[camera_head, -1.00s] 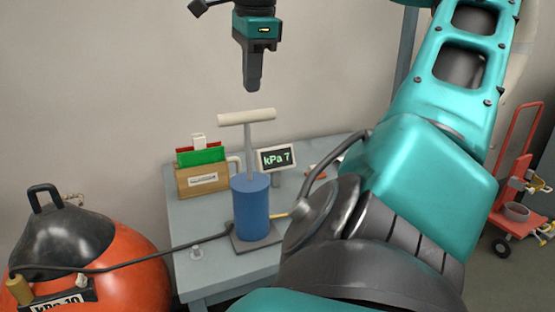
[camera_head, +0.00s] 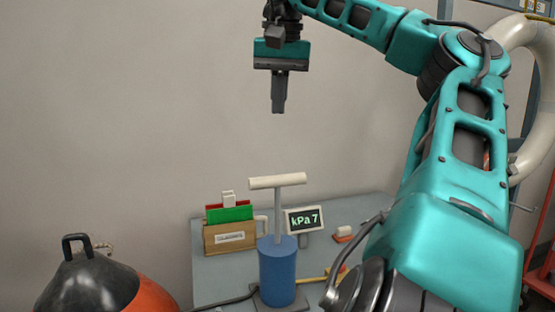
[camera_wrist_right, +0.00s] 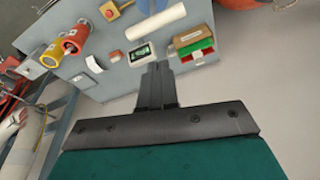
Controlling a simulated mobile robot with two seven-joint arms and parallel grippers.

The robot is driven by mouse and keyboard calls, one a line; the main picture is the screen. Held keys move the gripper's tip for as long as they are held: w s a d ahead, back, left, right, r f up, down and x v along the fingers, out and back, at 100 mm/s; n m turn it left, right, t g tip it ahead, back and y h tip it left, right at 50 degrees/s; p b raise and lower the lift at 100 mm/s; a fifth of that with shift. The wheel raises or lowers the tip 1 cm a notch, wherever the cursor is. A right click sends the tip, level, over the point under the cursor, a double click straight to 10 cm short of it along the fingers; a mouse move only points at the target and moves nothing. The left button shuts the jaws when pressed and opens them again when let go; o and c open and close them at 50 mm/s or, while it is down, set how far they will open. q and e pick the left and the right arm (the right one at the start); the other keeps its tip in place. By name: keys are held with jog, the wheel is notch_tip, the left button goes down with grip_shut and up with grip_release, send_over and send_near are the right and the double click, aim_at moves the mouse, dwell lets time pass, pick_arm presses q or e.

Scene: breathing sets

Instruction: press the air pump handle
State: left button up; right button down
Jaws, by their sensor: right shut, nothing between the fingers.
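The air pump stands upright on the grey table in the head view, with a blue cylinder (camera_head: 277,272), a thin rod and a cream T-shaped handle (camera_head: 277,181) raised well above the cylinder. The handle also shows in the right wrist view (camera_wrist_right: 157,22). My right gripper (camera_head: 278,108) is shut and empty. It points down and hangs in the air above the handle, clearly apart from it. My left gripper is not in view.
A small display (camera_head: 304,219) reading "kPa 7" stands right of the pump. A wooden box (camera_head: 229,237) with green and red cards stands left of it. A black and orange ball-shaped tank (camera_head: 90,285) is at the lower left. The wrist view shows red and yellow cylinders (camera_wrist_right: 75,38).

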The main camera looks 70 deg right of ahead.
jog(key=shift+d+r+n, duration=0.1)
jog(key=shift+r+n, duration=0.2)
jog(key=shift+n, duration=0.4)
jog(key=shift+d+r+n, duration=0.1)
jog(key=shift+r+n, duration=0.15)
jog(key=shift+n, duration=0.45)
jog(key=b, duration=0.5)
send_near(278, 181)
jog(key=d+f, duration=0.1)
jog(key=w+f, duration=0.1)
jog(key=f, duration=0.1)
jog(key=w+d+f, duration=0.1)
jog(key=f, duration=0.1)
jog(key=shift+d+f, duration=0.1)
jog(key=shift+d, duration=0.3)
jog(key=shift+s+f, duration=0.1)
jog(key=shift+f, duration=0.25)
jog(key=shift+a, duration=0.1)
